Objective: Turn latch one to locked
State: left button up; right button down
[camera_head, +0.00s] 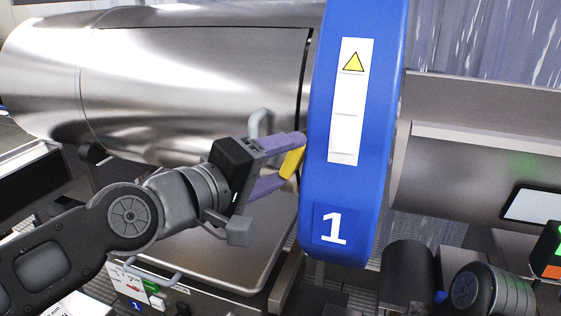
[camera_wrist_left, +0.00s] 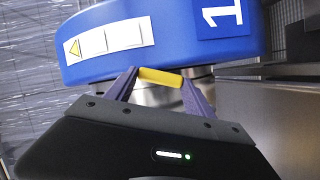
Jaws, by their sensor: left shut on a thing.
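Latch one is a yellow handle (camera_head: 292,163) beside the left edge of the blue ring (camera_head: 352,205) marked 1 on the steel drum. My left gripper (camera_head: 290,160) has its purple fingers on either side of the yellow handle and is shut on it. In the left wrist view the yellow handle (camera_wrist_left: 160,77) lies between the two fingertips, just below the blue ring (camera_wrist_left: 165,35). The latch's mount is mostly hidden by the fingers. My right gripper is not in view.
The steel drum (camera_head: 190,75) fills the upper left. A grey steel tray (camera_head: 235,255) lies below it, with a control box (camera_head: 150,298) at the lower left. A second steel cylinder (camera_head: 450,185) stands at the right of the ring.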

pick_arm(q)
jog(key=shift+c, duration=0.9)
jog(key=shift+r+m+y+p, duration=0.3)
jog(key=shift+m+p, duration=0.4)
jog(key=shift+p, duration=0.45)
jog(key=m+y+p, duration=0.1)
jog(key=m+p, duration=0.1)
jog(key=p, duration=0.1)
jog(key=shift+m+g+y, duration=0.3)
jog(key=shift+y, duration=0.1)
jog(key=shift+d+m+y+p, duration=0.15)
jog(key=shift+m+y+p, duration=0.2)
jog(key=shift+m, duration=0.25)
jog(key=shift+s, duration=0.1)
jog(key=o, duration=1.4)
